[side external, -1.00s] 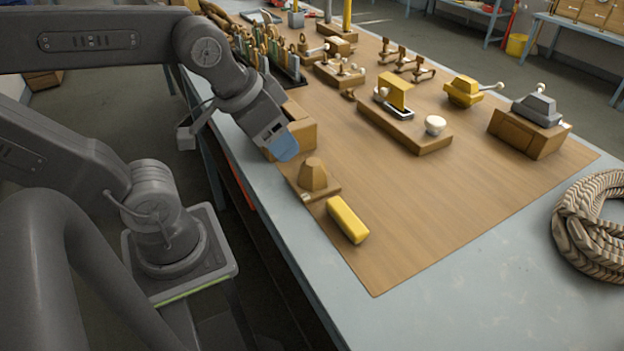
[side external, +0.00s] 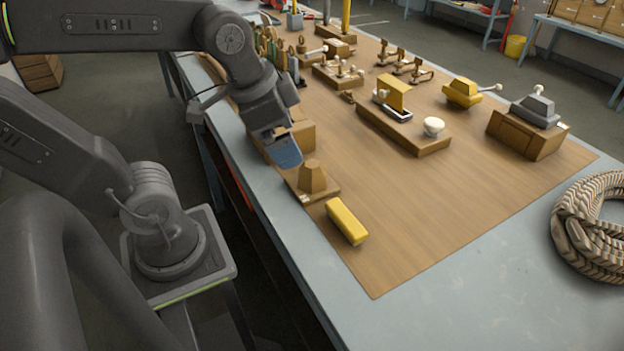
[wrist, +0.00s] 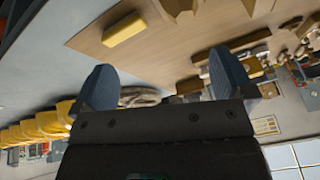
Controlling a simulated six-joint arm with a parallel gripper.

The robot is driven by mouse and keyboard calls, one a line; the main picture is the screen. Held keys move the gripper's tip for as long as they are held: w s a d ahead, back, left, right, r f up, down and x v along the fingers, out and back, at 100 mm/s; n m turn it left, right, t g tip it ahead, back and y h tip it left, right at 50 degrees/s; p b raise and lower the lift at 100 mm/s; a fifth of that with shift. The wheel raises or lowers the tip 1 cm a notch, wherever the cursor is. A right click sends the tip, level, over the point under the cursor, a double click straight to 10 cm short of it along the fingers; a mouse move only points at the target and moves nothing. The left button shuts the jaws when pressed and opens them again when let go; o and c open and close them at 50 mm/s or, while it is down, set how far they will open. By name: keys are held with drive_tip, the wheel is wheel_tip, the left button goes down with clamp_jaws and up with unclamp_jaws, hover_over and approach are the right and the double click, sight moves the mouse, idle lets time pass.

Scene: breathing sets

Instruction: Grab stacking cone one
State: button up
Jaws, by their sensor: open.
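A tan, blunt-topped cone (side external: 312,177) stands upright on a flat square base at the near left edge of the wooden board; it looks like stacking cone one. A tan shape at the top edge of the wrist view (wrist: 180,6) may be the same cone, partly cut off. My gripper (side external: 287,154) has blue fingers and hangs just behind and left of the cone, a little above it and apart from it. In the wrist view my gripper (wrist: 165,75) shows its two blue fingers wide apart with nothing between them.
A yellow block (side external: 347,221) lies just in front of the cone and also shows in the wrist view (wrist: 126,34). A brown box (side external: 302,133) sits close behind my gripper. A coiled rope (side external: 590,225) lies at far right.

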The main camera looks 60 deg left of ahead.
sight(312, 176)
drive_tip(key=w+a+f+m+g, duration=0.1)
drive_tip(key=w+a+m+g, duration=0.35)
drive_tip(key=m, duration=0.95)
drive_tip(key=f, duration=0.2)
drive_tip(key=w+d+f, duration=0.1)
drive_tip(key=f, duration=0.2)
drive_tip(key=w+f, duration=0.1)
drive_tip(key=f, duration=0.2)
drive_tip(key=shift+w+d+f, duration=0.2)
drive_tip(key=shift+d, duration=0.1)
drive_tip(key=shift+w+a+f, duration=0.1)
drive_tip(key=shift+a+f, duration=0.05)
drive_tip(key=shift+f, duration=1.2)
drive_tip(key=shift+a+f, duration=0.1)
drive_tip(key=shift+f, duration=1.25)
drive_tip(key=c, duration=0.9)
drive_tip(key=shift+c, duration=0.5)
